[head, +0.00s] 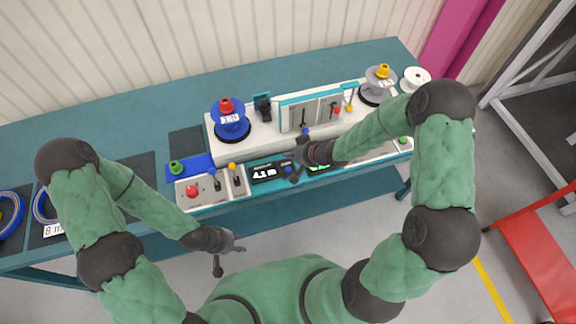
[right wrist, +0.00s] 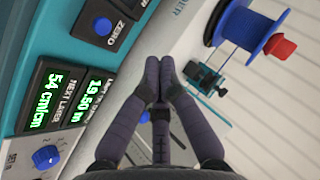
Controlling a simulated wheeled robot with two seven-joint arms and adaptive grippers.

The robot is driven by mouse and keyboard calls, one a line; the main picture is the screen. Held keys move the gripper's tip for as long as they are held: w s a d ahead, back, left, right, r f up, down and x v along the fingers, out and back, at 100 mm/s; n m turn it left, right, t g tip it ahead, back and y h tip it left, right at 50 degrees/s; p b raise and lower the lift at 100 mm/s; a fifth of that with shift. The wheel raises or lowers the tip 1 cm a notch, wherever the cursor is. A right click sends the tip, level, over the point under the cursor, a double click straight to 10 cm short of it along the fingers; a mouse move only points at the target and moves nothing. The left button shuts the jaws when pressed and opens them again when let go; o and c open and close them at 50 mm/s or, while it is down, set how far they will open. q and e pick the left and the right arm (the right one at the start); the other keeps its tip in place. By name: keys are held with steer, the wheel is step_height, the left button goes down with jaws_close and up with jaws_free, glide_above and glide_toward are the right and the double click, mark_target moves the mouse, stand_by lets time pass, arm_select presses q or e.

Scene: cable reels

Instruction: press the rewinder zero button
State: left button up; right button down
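The zero button is a round blue button beside the word ZERO on a dark panel, in the right wrist view (right wrist: 103,26). In the head view a blue button (head: 287,169) shows right of the 4.2 m display. My right gripper (head: 292,165) is over the rewinder's front panel, very near that button; touching or apart cannot be told. My left gripper (head: 229,260) is open and empty, in front of the table.
A blue reel (head: 230,119) and a grey reel (head: 380,84) stand on the rewinder's white deck. A red button (head: 192,191) and levers sit at the panel's left. A green display (right wrist: 42,95) and a blue knob (right wrist: 46,157) are near my right gripper. The back left table is clear.

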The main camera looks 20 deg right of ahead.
steer(key=shift+w+d+r, duration=0.15)
steer(key=shift+w+r, duration=0.2)
steer(key=shift+r, duration=0.25)
steer(key=shift+f, duration=0.1)
steer(key=b, duration=0.8)
glide_above(290, 169)
step_height(290, 169, down, 7)
steer(key=shift+f, duration=0.1)
steer(key=shift+f+b, duration=0.3)
steer(key=shift+f, duration=0.45)
steer(key=shift+f, duration=0.15)
steer(key=shift+f, duration=0.25)
